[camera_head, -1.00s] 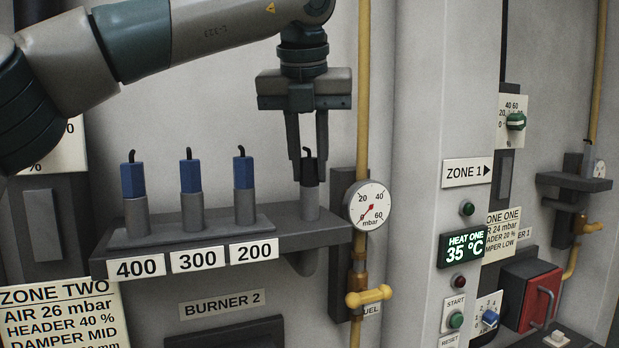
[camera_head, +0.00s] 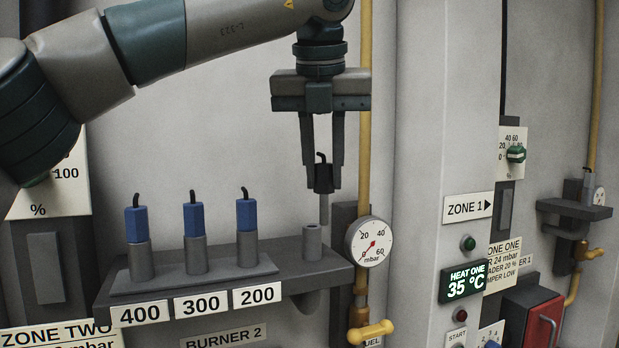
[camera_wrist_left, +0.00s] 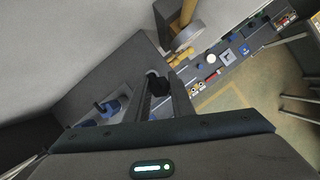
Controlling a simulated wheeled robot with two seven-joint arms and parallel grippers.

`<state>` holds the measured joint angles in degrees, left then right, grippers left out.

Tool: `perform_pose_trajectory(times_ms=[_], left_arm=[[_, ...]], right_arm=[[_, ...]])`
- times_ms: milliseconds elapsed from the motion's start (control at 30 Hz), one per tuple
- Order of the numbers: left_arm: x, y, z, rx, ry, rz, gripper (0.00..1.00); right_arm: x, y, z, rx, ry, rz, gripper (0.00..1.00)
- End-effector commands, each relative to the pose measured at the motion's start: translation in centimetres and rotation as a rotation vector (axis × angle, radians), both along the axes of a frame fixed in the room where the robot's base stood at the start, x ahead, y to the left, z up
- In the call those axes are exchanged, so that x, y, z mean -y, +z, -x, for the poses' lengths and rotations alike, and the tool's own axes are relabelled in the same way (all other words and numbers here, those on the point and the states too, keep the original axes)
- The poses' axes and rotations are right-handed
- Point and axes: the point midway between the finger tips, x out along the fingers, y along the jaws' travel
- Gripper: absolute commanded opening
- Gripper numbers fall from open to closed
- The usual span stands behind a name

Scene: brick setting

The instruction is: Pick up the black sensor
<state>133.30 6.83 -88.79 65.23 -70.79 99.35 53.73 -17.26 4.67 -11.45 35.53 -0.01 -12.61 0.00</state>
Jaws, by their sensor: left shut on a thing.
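The black sensor (camera_head: 323,179) has a dark head with a short curved cable on top and a thin grey probe pointing down. My left gripper (camera_head: 323,184) is shut on its head and holds it upright. The probe tip is near the top of the empty grey socket (camera_head: 312,243) at the right end of the shelf; I cannot tell exactly how far apart they are. The sensor also shows as a dark shape between the fingers in the left wrist view (camera_wrist_left: 158,84). My right gripper is in neither view.
Several blue sensors (camera_head: 246,214) stand in sockets on the grey shelf (camera_head: 340,277), above labels 400, 300 and 200. A round pressure gauge (camera_head: 369,241) and a yellow pipe (camera_head: 365,120) are close on the right. A grey column (camera_head: 440,130) stands beyond them.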

Motion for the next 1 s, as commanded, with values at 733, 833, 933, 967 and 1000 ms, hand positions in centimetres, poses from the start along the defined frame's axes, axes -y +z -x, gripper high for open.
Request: perform_pose_trajectory(times_ms=[733, 833, 933, 967, 1000], left_arm=[[5.5, 5.1, 6.3, 0.002, 0.001, 0.000, 0.00], [5.5, 5.1, 6.3, 0.002, 0.001, 0.000, 0.00], [5.5, 5.1, 6.3, 0.002, 0.001, 0.000, 0.00], [5.5, 5.1, 6.3, 0.002, 0.002, 0.000, 0.00], [5.5, 5.1, 6.3, 0.002, 0.002, 0.000, 0.00]], right_arm=[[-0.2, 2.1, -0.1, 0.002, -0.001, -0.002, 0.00], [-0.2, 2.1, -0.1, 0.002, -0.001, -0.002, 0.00], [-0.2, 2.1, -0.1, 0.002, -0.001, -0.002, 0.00], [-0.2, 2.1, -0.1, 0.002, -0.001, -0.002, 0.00], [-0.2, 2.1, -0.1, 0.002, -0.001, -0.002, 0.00]])
